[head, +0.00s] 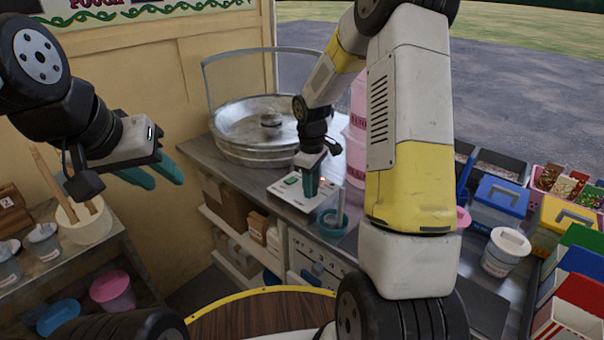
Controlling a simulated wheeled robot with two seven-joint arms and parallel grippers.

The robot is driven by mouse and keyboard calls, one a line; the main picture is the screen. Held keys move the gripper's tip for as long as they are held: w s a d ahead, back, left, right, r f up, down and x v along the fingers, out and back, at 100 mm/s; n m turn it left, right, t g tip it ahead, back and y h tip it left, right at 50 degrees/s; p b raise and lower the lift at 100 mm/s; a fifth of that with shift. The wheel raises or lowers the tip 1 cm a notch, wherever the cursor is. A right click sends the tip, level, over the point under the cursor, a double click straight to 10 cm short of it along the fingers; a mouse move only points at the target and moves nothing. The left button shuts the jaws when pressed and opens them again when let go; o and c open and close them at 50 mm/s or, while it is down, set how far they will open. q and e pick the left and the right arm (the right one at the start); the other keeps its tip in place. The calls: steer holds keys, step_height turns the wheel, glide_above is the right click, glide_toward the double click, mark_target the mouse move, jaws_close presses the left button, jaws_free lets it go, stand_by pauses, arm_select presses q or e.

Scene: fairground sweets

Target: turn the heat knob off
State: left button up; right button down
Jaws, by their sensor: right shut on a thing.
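The white control box (283,192) sits on the metal counter in front of the large steel candy-floss pan (228,128). My left gripper (165,180) is open and empty, in the air above the shelf at the left.
A teal bowl (331,226) with an upright pale stick stands close in front of the box. Pink tubs (355,150) stand just right of it, partly behind my right arm. A wooden round top (260,313) lies at the front.

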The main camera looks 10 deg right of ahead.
steer(key=c, duration=1)
jaws_free()
steer(key=shift+r, duration=0.1)
step_height(320, 180, up, 6)
steer(key=shift+a+r, duration=0.1)
steer(key=shift+s+r, duration=0.1)
steer(key=shift+r, duration=0.6)
